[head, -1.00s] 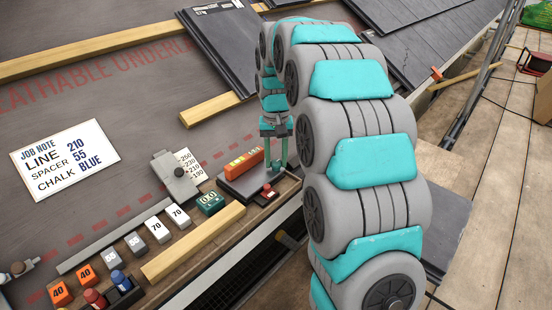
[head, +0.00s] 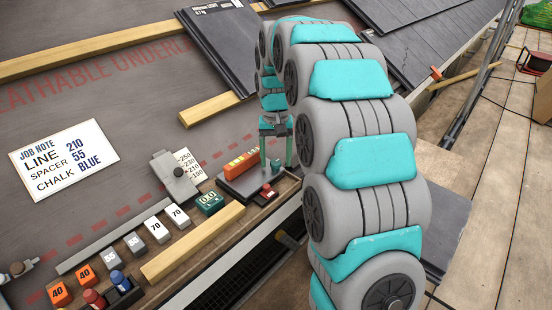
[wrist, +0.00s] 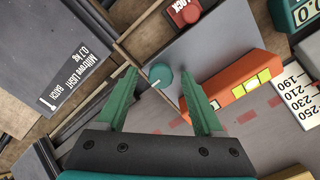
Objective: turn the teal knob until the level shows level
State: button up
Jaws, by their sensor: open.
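The teal knob (wrist: 161,77) sits on a grey plate (wrist: 205,45) in the wrist view, between the spread fingers of my gripper (wrist: 160,76). There is a gap on each side of the knob. In the head view my gripper (head: 276,164) points down over the plate's right end, with the knob (head: 275,164) small between the fingers. The orange level (head: 242,163) lies beside it; in the wrist view the level (wrist: 227,99) is just right of the right finger. Its yellow-green vial (wrist: 250,87) shows, but the bubble is too small to read surely.
A red LOCK button (wrist: 184,12) is near the plate. A teal display (head: 209,203) shows zeros. Dark tiles (head: 220,45) lie behind.

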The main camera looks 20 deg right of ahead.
aim_at(276, 161)
jog(key=r, duration=0.7)
jog(key=shift+w+r, duration=0.1)
jog(key=shift+w, duration=0.1)
jog(key=shift+r, duration=0.2)
jog(key=shift+s, duration=0.1)
jog(key=shift+s, duration=0.3)
jog(key=s+a+f+n, duration=0.1)
jog(key=s+f, duration=0.3)
jog(key=s, duration=1.4)
jog(key=s+a+f+n+g, duration=0.1)
jog(key=s+a+f+n, duration=0.1)
jog(key=s, duration=1.7)
notch_tip(276, 161, down, 2)
jog(key=shift+s+a+f, duration=0.2)
jog(key=shift+a, duration=0.7)
